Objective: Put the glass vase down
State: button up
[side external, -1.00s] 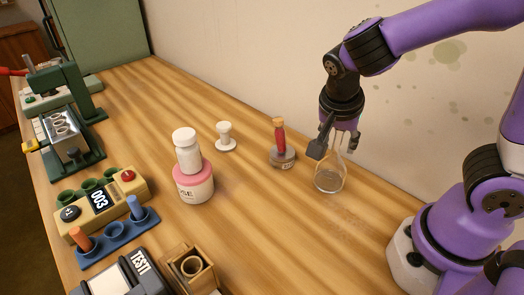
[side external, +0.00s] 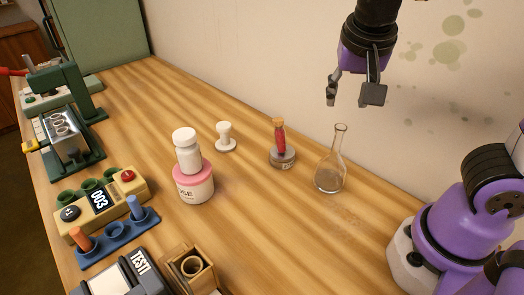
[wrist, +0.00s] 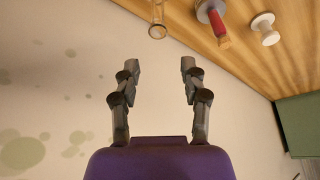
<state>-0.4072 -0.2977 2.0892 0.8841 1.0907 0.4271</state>
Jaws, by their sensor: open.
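The glass vase (side external: 330,176) is a clear flask with a wide base and narrow neck. It stands upright on the wooden table at the right in the side view. Its mouth and neck also show at the top of the wrist view (wrist: 157,28). My gripper (side external: 352,100) is open and empty. It is above the vase and apart from it. In the wrist view my two fingers (wrist: 160,66) are spread wide with nothing between them.
A corked vial with red contents (side external: 280,140) stands on a grey base left of the vase. A white knob-shaped piece (side external: 226,138) and a white bottle on a pink-lidded jar (side external: 194,188) are farther left. The wall (side external: 270,55) is close behind.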

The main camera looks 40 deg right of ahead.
jog(key=s+f+n+t+y, duration=0.1)
jog(key=n, duration=0.2)
jog(key=s+a+n+t+y, duration=0.1)
jog(key=n, duration=0.2)
jog(key=a+f+n+y, duration=0.1)
jog(key=n, duration=0.2)
jog(key=shift+s+f+n+t, duration=0.3)
jog(key=shift+s+n+t, duration=0.1)
